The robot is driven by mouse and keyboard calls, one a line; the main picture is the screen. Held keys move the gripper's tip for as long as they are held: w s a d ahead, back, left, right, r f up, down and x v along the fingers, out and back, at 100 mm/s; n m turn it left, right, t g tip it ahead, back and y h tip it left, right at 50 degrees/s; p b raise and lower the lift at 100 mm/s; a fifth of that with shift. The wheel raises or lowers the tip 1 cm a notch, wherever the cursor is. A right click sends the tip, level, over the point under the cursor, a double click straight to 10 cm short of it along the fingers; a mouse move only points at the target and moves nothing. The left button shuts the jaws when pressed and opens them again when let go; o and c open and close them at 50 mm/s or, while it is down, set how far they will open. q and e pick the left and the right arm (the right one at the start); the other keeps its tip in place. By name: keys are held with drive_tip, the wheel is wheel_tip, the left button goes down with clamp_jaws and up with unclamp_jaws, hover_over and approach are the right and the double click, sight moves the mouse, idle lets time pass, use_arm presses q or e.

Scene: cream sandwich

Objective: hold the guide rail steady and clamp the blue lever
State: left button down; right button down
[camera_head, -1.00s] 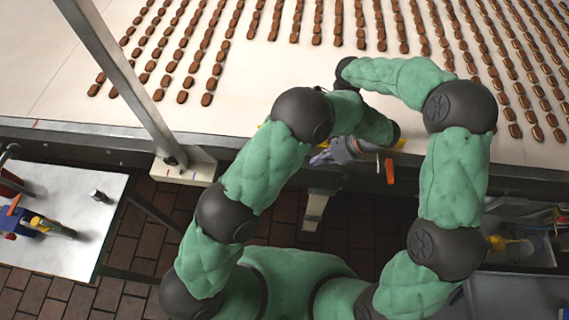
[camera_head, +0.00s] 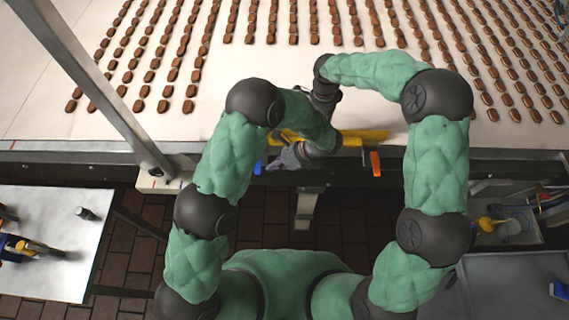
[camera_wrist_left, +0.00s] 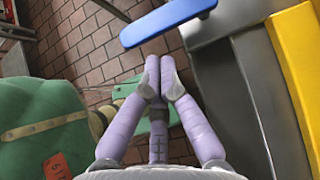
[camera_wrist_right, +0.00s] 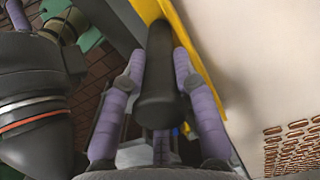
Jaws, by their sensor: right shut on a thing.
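The yellow guide rail (camera_head: 362,138) runs along the near edge of the conveyor; it also shows in the right wrist view (camera_wrist_right: 196,45). My right gripper (camera_wrist_right: 160,62) is shut on a black handle (camera_wrist_right: 158,85) beside the rail. In the head view its fingers are hidden behind my left arm. The blue lever (camera_head: 258,167) hangs at the conveyor edge, just left of my left gripper (camera_head: 276,163). In the left wrist view the blue lever (camera_wrist_left: 168,22) lies crosswise beyond the fingertips (camera_wrist_left: 159,68). These are together, with nothing seen between them and a small apparent gap to the lever.
An orange lever (camera_head: 375,163) is at the right part of the rail. Rows of brown biscuits (camera_head: 190,60) cover the pale conveyor belt (camera_head: 40,80). A metal post (camera_head: 95,85) rises at the left. A side table (camera_head: 50,255) stands at lower left over the brick floor.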

sight(258, 170)
use_arm(q)
drive_tip(key=shift+a, duration=0.5)
drive_tip(key=shift+s+a+m+t, duration=0.25)
drive_tip(key=shift+a+m+t, duration=0.15)
drive_tip(key=shift+m+t, duration=0.3)
drive_tip(key=a+m+t, duration=0.1)
drive_tip(key=m, duration=0.1)
drive_tip(key=s+a+m+t+h, duration=0.1)
drive_tip(key=a+m+t, duration=0.1)
drive_tip(key=shift+m, duration=0.4)
drive_tip(key=w+a+m+t+h, duration=0.2)
drive_tip(key=a+m, duration=0.2)
drive_tip(key=a, duration=0.2)
drive_tip(key=shift+w+t+h, duration=0.3)
drive_tip(key=shift+w+t, duration=0.05)
drive_tip(key=shift+t, duration=0.05)
drive_tip(key=shift+w+a, duration=0.1)
drive_tip(key=shift+a, duration=0.1)
idle(0.5)
idle(0.4)
